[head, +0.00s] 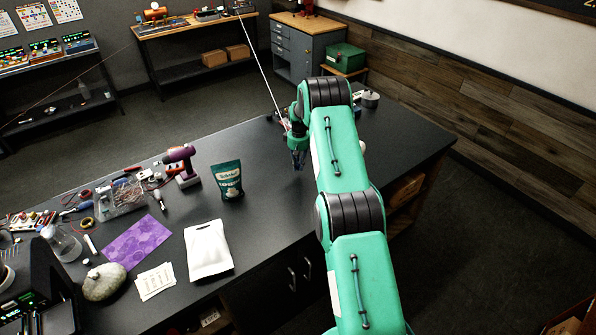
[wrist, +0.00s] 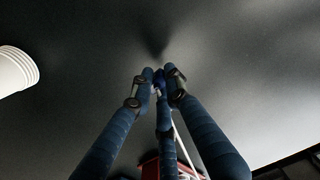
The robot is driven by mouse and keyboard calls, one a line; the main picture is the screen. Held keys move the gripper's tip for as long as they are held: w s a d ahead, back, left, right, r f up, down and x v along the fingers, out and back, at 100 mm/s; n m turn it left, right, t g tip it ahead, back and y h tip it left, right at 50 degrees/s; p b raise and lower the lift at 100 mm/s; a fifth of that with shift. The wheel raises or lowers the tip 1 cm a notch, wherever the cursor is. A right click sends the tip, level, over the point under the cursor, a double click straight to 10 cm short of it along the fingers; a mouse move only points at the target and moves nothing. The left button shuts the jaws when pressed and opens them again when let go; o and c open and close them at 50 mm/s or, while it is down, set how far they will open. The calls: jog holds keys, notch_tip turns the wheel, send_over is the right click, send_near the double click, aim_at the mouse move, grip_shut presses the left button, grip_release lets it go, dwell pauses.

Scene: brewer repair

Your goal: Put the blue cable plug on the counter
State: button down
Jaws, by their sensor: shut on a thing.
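The blue cable plug (wrist: 158,77) shows in the wrist view as a small dark blue piece between my fingertips. My gripper (wrist: 160,78) is shut on it, and three blue fingers close around it. In the head view my gripper (head: 298,158) is low over the far part of the black counter (head: 275,205); the plug cannot be made out there.
A green pouch (head: 227,180), a purple drill (head: 182,165) and a white pouch (head: 207,250) stand or lie left of my arm. Tools and parts crowd the counter's left end. A white ribbed object (wrist: 16,70) is at the wrist view's left. The counter around my gripper is mostly clear.

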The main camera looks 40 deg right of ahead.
aim_at(298, 169)
jog(key=shift+f, duration=0.1)
jog(key=shift+f+p, duration=0.45)
jog(key=shift+f, duration=1.15)
jog(key=shift+f, duration=0.1)
jog(key=shift+f, duration=0.1)
jog(key=c, duration=1.7)
grip_release()
notch_tip(298, 169, up, 12)
jog(key=shift+d+r+b, duration=0.1)
jog(key=shift+r+b, duration=0.1)
jog(key=shift+b, duration=0.85)
